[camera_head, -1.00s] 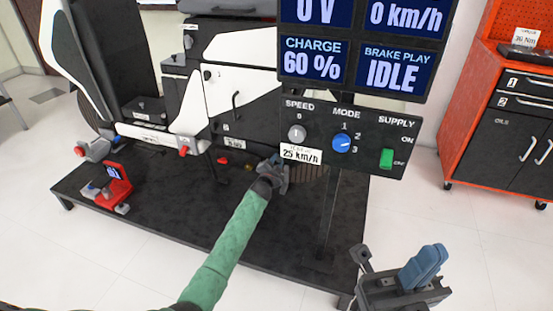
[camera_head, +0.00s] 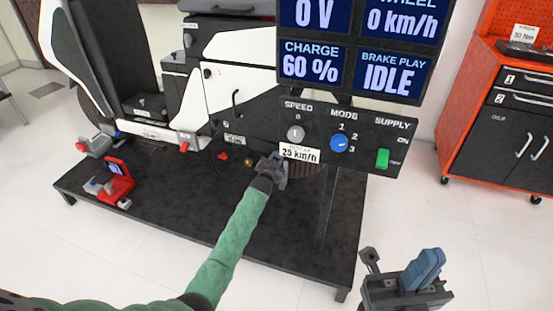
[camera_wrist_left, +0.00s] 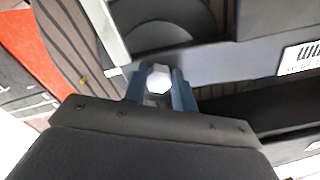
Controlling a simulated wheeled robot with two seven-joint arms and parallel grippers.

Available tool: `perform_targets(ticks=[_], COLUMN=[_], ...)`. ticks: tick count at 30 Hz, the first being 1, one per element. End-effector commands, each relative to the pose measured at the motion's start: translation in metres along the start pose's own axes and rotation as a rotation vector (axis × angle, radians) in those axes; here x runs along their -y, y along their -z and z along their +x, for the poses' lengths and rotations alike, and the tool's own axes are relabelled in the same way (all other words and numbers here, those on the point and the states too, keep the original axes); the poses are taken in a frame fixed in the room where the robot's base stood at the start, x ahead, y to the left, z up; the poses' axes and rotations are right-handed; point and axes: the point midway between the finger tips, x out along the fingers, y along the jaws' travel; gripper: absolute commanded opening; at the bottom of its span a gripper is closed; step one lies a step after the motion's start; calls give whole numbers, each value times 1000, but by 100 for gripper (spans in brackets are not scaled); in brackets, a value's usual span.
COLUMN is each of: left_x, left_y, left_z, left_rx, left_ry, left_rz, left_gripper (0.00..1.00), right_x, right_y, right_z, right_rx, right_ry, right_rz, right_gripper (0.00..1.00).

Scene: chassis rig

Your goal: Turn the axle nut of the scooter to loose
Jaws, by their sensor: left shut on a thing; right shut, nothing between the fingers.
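The axle nut (camera_wrist_left: 158,78) is a pale hexagonal nut at the wheel's centre in the left wrist view. My left gripper (camera_wrist_left: 160,92) is shut on it, with a blue finger on each side. In the head view my left gripper (camera_head: 272,170) is at the scooter's wheel, below the control panel, and hides the nut there. The scooter (camera_head: 225,88) is white and black and stands on a dark platform. My right gripper (camera_head: 425,270) is at the lower right, shut and empty, away from the scooter.
The control panel (camera_head: 360,170) and the screen above it stand close over my left gripper. A red device (camera_head: 118,183) sits on the platform (camera_head: 190,220) at left. A red tool cabinet (camera_head: 500,110) stands at right. The floor between platform and cabinet is clear.

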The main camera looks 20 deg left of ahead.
Motion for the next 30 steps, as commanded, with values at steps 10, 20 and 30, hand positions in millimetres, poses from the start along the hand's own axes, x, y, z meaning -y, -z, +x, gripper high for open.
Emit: perform_targets(ticks=[10, 20, 30], left_x=[0, -1, -1], left_y=[-2, 0, -5], left_z=[0, 0, 0], left_rx=[3, 0, -1], left_ry=[-1, -1, -1], left_rz=[1, 6, 277], left_gripper=[49, 49, 49], right_x=[0, 0, 0], right_y=[-1, -1, 0], right_z=[0, -2, -31], right_rx=[1, 2, 1], right_ry=[-1, -2, -1], right_rz=[0, 0, 1], right_gripper=[0, 0, 0])
